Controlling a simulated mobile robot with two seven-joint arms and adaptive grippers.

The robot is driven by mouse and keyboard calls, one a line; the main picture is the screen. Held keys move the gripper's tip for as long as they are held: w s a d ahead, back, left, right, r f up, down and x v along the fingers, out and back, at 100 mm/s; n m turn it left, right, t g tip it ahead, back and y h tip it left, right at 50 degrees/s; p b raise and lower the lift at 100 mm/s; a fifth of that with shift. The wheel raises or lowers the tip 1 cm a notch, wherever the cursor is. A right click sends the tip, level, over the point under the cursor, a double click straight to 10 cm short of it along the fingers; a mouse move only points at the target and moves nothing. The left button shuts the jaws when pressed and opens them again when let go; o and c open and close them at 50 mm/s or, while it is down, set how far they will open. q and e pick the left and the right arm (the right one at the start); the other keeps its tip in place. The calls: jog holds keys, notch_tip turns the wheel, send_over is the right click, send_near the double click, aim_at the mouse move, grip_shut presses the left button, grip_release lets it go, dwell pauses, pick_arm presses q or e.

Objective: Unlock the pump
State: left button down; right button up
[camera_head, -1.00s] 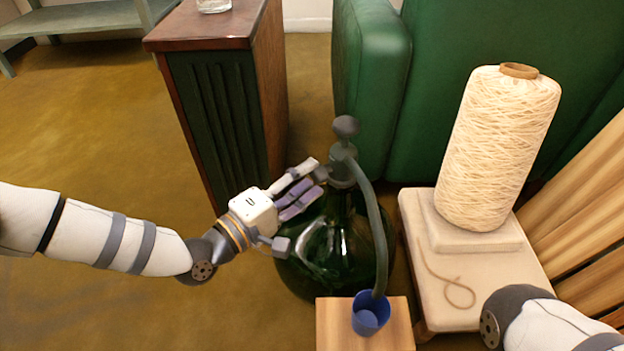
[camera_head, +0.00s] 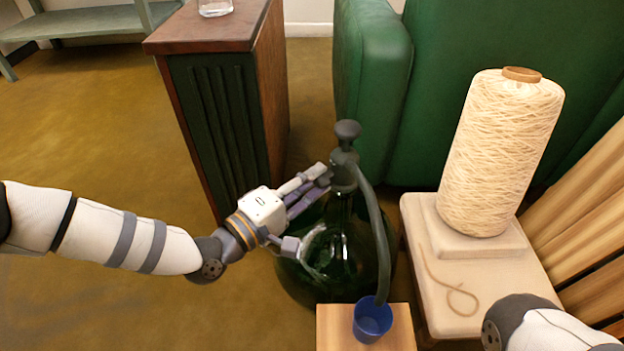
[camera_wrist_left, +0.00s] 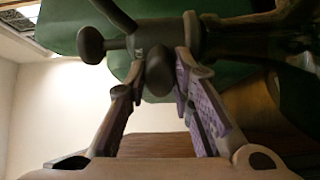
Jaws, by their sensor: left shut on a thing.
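The pump (camera_head: 343,165) is a dark grey fitting on the neck of a big dark green glass bottle (camera_head: 345,255), with a round knob (camera_head: 347,130) on top. In the left wrist view the top knob (camera_wrist_left: 91,45) points left. A smaller dark side knob (camera_wrist_left: 158,72) sticks out of the pump body (camera_wrist_left: 172,35). My left gripper (camera_head: 322,180) is at the left side of the pump, its fingers shut on the side knob. The fingers hide this knob in the head view. My right gripper is out of view; only part of its arm shows at lower right.
A grey hose (camera_head: 378,220) runs from the pump down into a blue cup (camera_head: 372,322) on a wooden block (camera_head: 335,325). A thread cone (camera_head: 500,150) stands on a pale stool (camera_head: 450,275) at right. A dark cabinet (camera_head: 225,110) and green armchair (camera_head: 375,90) stand behind.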

pick_arm(q)
jog(key=shift+w+a+f+m+g+h+b, duration=0.1)
jog(key=shift+m+g+h+b, duration=0.55)
jog(key=shift+m, duration=2.7)
jog(key=shift+d+f+m+g+h, duration=0.1)
jog(key=shift+m+h, duration=1.05)
jog(key=shift+m, duration=2.25)
jog(key=shift+w+a+m+g+h+b, duration=0.1)
jog(key=shift+m+g+h+b, duration=0.55)
jog(key=shift+m, duration=2.7)
jog(key=shift+t+h+p, duration=0.25)
jog(key=shift+t+p, duration=0.05)
jog(key=c, duration=1.4)
grip_release()
jog(key=shift+s+a, duration=0.1)
jog(key=v, duration=1.1)
jog(key=shift+s+a, duration=0.2)
jog(key=shift+a, duration=0.15)
